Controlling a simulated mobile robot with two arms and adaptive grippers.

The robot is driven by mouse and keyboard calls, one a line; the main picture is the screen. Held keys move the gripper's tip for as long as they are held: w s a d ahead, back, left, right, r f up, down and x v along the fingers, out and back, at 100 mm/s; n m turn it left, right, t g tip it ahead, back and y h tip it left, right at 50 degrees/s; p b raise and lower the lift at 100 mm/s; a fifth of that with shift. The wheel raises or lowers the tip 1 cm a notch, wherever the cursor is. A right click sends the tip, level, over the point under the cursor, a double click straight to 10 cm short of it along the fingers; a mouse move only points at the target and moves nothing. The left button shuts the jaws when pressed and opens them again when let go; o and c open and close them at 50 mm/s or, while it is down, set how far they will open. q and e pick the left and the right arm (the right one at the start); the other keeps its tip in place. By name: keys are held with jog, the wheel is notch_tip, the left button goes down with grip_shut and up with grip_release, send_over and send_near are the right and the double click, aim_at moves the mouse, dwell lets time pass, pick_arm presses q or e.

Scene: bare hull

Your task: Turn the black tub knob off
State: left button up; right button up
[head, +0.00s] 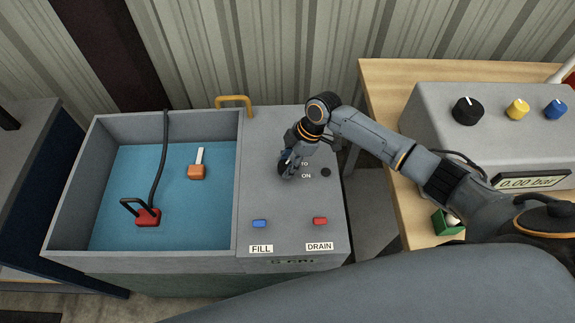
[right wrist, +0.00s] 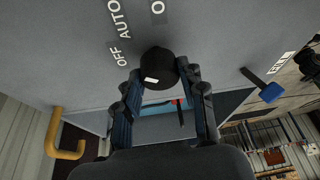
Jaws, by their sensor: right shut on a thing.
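The black tub knob (right wrist: 159,66) sits on the grey panel in the right wrist view, with a white mark on its lower-left side. The labels OFF (right wrist: 121,57), AUTO (right wrist: 118,20) and a cut-off O lie around it. My right gripper (right wrist: 161,78) is shut on the knob, one finger on each side. In the head view my right gripper (head: 288,163) covers most of the knob and part of the lettering; "ON" shows beside it. My left gripper is not in view.
The tub (head: 71,185) with blue water holds a red item (head: 148,217) and an orange item (head: 196,172). Blue FILL (head: 260,223) and red DRAIN (head: 320,221) buttons sit on the panel's near part. A yellow handle (head: 234,99) stands behind. A grey box with knobs (head: 432,110) stands right.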

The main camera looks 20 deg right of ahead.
jog(key=n+b, duration=0.1)
jog(key=n+g+b, duration=0.1)
jog(key=n, duration=0.1)
jog(key=shift+w+f+n+b, duration=0.2)
jog(key=shift+n+b, duration=0.1)
jog(key=shift+b, duration=0.1)
jog(key=shift+a+r+n+g+b, duration=0.15)
jog(key=shift+n+g+b, duration=0.65)
jog(key=shift+n+b, duration=0.65)
jog(key=shift+n, duration=0.35)
jog(key=o, duration=1.1)
jog(key=shift+o, duration=0.2)
